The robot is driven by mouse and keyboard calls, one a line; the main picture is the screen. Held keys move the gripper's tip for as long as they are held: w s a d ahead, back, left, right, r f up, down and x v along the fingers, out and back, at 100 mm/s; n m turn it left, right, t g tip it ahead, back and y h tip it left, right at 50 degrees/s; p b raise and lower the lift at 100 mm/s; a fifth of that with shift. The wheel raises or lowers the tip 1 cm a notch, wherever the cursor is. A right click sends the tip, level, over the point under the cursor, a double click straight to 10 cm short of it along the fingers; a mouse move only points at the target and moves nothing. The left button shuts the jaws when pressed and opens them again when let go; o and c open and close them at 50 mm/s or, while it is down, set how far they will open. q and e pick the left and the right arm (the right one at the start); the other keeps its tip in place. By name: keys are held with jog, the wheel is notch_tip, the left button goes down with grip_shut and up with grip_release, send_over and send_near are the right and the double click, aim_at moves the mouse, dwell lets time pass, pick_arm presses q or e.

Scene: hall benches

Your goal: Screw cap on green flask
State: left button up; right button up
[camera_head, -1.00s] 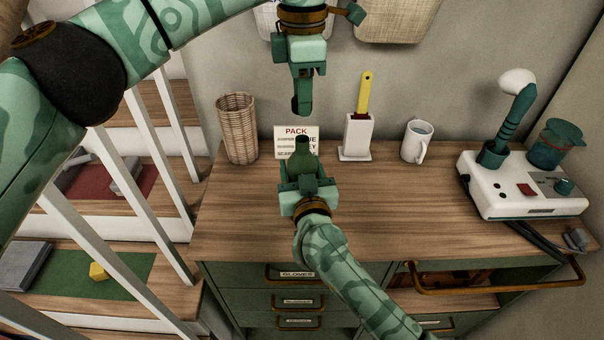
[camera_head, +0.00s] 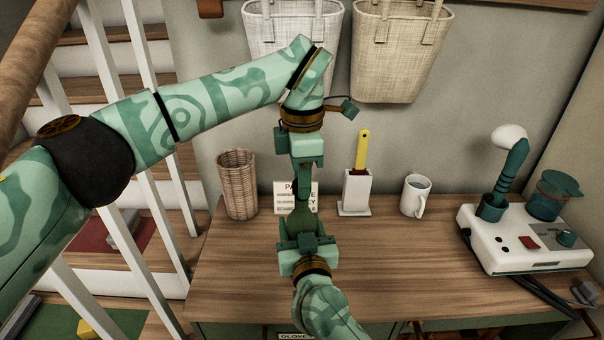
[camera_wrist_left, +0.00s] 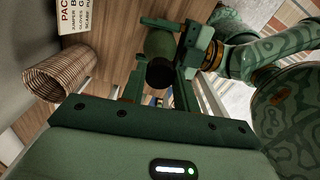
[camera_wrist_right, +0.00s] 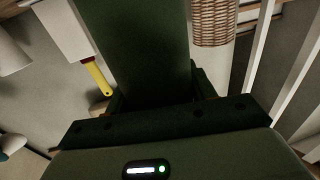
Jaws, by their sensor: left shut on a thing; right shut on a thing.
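The green flask (camera_head: 301,222) stands upright above the desk in the middle of the head view. My right gripper (camera_head: 305,243) is shut on its lower body from the front. The flask also fills the middle of the right wrist view (camera_wrist_right: 140,50). My left gripper (camera_head: 300,184) points down from above and is shut on the dark cap (camera_wrist_left: 160,74), which is directly over the flask's mouth. In the left wrist view the cap overlaps the flask (camera_wrist_left: 158,43). I cannot tell whether its thread is engaged. The fingers mostly hide the cap in the head view.
A wicker basket (camera_head: 237,184), a sign (camera_head: 312,197), a white holder with a yellow-handled tool (camera_head: 355,192) and a mug (camera_head: 415,195) stand along the desk's back. A white machine (camera_head: 522,238) is at right. The desk (camera_head: 420,265) is clear in front; stair railings (camera_head: 160,210) stand left.

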pick_arm(q)
jog(key=shift+f, duration=0.65)
jog(key=shift+f, duration=0.6)
jog(key=m, duration=0.5)
jog(key=shift+m, duration=0.4)
jog(key=m, duration=0.6)
jog(key=shift+a+m, duration=0.1)
jog(key=shift+m, duration=0.2)
jog(key=m, duration=1)
jog(key=shift+m, duration=0.3)
jog(key=o, duration=0.9)
